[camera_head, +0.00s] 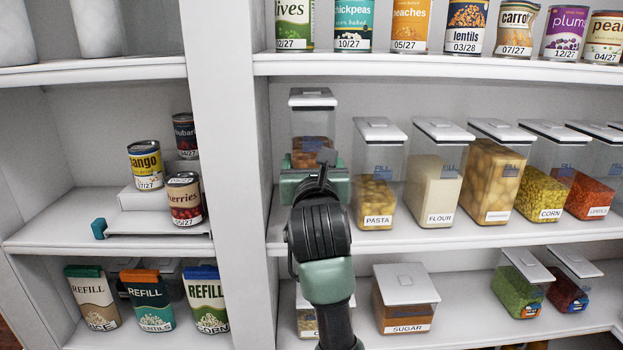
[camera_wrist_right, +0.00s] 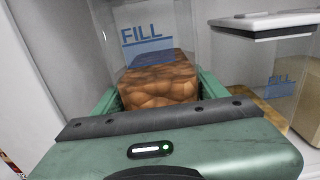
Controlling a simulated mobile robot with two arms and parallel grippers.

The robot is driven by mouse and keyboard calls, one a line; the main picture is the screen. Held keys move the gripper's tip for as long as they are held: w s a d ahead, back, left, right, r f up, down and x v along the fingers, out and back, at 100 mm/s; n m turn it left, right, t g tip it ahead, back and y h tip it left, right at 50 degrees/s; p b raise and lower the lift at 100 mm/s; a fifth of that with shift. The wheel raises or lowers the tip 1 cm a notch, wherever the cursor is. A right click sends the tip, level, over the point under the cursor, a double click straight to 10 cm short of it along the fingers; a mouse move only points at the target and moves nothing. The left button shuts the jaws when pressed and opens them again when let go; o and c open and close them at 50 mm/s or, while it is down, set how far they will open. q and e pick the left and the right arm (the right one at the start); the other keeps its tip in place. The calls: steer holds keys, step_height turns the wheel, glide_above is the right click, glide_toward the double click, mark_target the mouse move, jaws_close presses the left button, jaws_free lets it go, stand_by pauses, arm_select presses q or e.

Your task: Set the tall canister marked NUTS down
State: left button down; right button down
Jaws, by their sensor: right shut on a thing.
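The tall clear canister (camera_head: 312,122) with a grey lid and brown nuts inside is at the left end of the middle shelf bay. No NUTS label shows on it. My right gripper (camera_head: 314,165) is shut around its lower part, with one green finger on each side. In the right wrist view the canister (camera_wrist_right: 155,85) stands upright between the fingers, its blue FILL mark facing me. My gripper hides its base, so I cannot tell whether it touches the shelf (camera_head: 430,238). My left gripper is not in view.
The pasta canister (camera_head: 378,175) stands close to the right, followed by the flour canister (camera_head: 434,175) and several more in a row. A white upright panel (camera_head: 228,150) is close on the left. Cans line the shelf above; a sugar canister (camera_head: 405,300) stands below.

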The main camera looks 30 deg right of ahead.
steer(key=shift+w+d+r+p, duration=0.2)
steer(key=shift+w+d, duration=0.15)
steer(key=shift+w, duration=0.15)
steer(key=shift+w+d+r+p, duration=0.15)
steer(key=shift+w+d, duration=0.2)
steer(key=shift+w, duration=0.15)
steer(key=shift+w+d+f, duration=0.1)
steer(key=shift+w+f, duration=0.05)
steer(key=shift+f, duration=0.3)
steer(key=shift+w+d+f, duration=0.1)
steer(key=shift+w+f, duration=0.05)
steer(key=shift+f, duration=0.3)
steer(key=shift+a+f+p, duration=0.1)
steer(key=shift+f+p, duration=0.75)
steer(key=shift+f, duration=1.4)
steer(key=shift+f+p, duration=0.2)
steer(key=shift+p, duration=0.15)
steer(key=shift+w+f, duration=0.1)
steer(key=shift+f, duration=0.1)
